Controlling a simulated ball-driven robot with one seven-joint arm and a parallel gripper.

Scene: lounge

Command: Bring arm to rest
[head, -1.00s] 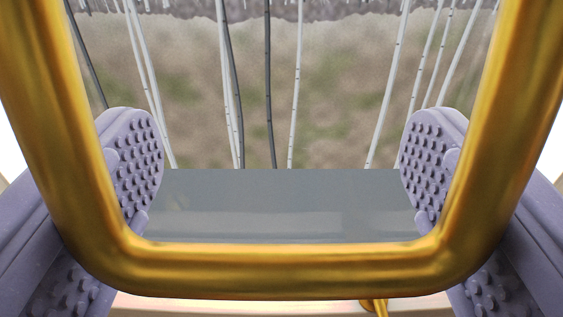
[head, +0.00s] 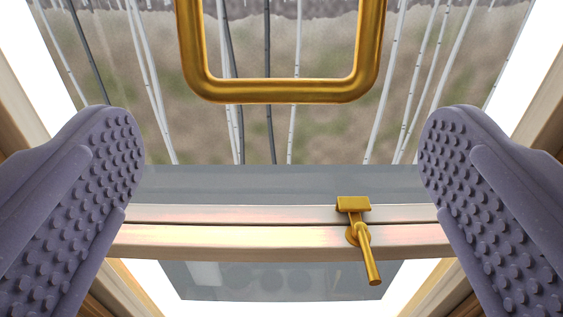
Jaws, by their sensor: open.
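My gripper (head: 281,178) is open and empty, with its two purple, studded fingers spread wide at the left and right of the view. Between and beyond the fingers is a gold rectangular handle-like loop (head: 281,92), its lower part in view and its top cut off by the upper edge. The loop is clear of both fingers. The rest of my arm is out of view.
A pale wooden frame bar (head: 220,239) crosses below, with a gold latch (head: 362,242) on its right half. A grey ledge (head: 270,183) lies behind it. Beyond are thin white and dark trunks (head: 291,135) on brownish-green ground.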

